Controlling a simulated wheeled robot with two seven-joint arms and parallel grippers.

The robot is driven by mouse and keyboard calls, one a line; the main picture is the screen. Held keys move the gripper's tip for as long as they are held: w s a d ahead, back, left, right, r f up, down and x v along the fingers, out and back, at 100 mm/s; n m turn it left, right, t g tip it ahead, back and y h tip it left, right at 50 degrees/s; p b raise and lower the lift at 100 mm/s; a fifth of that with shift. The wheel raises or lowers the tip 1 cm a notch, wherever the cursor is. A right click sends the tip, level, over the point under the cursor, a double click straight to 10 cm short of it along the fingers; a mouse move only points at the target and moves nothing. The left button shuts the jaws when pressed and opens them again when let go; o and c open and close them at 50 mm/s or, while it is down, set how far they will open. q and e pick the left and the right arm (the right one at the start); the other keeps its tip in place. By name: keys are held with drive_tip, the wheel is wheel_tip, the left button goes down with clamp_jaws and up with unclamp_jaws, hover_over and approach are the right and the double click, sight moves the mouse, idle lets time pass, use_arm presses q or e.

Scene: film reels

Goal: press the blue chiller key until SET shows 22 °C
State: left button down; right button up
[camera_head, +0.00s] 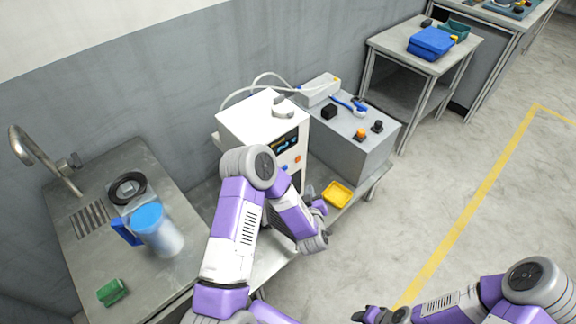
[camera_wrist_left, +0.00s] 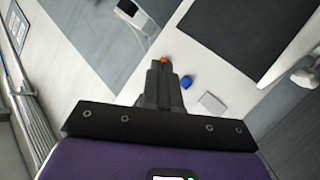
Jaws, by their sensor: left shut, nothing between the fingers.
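The white chiller (camera_head: 255,118) stands beyond my left arm in the head view. Its dark display (camera_head: 287,143) shows small lit marks, but the SET number is too small to read. In the left wrist view the blue key (camera_wrist_left: 186,81) is just right of the fingertips of my left gripper (camera_wrist_left: 162,80), which is shut and empty. Whether the fingers touch the panel I cannot tell. It also shows in the head view (camera_head: 319,207). My right gripper (camera_head: 371,314) is at the bottom edge, its jaws unclear.
An orange key (camera_wrist_left: 163,59) and a pale key (camera_wrist_left: 212,103) flank the blue one. A grey box (camera_head: 350,140) stands right of the chiller, with a yellow tray (camera_head: 338,195) in front. A sink counter (camera_head: 90,235) with a blue-lidded jug (camera_head: 158,232) is left.

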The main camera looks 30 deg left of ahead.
use_arm(q)
approach(289, 166)
drive_tip(key=w+f, duration=0.2)
drive_tip(key=w, duration=0.1)
drive_tip(key=shift+w+a+r, duration=0.2)
drive_tip(key=shift+w, duration=0.05)
idle(0.3)
idle(1.9)
drive_tip(key=shift+w+a, duration=0.15)
drive_tip(key=shift+a, duration=0.25)
drive_tip(key=shift+w+a, duration=0.2)
drive_tip(key=shift+a, duration=0.25)
idle(0.7)
drive_tip(key=shift+d, duration=0.1)
drive_tip(key=shift+s+d+b, duration=0.35)
drive_tip(key=shift+d, duration=0.4)
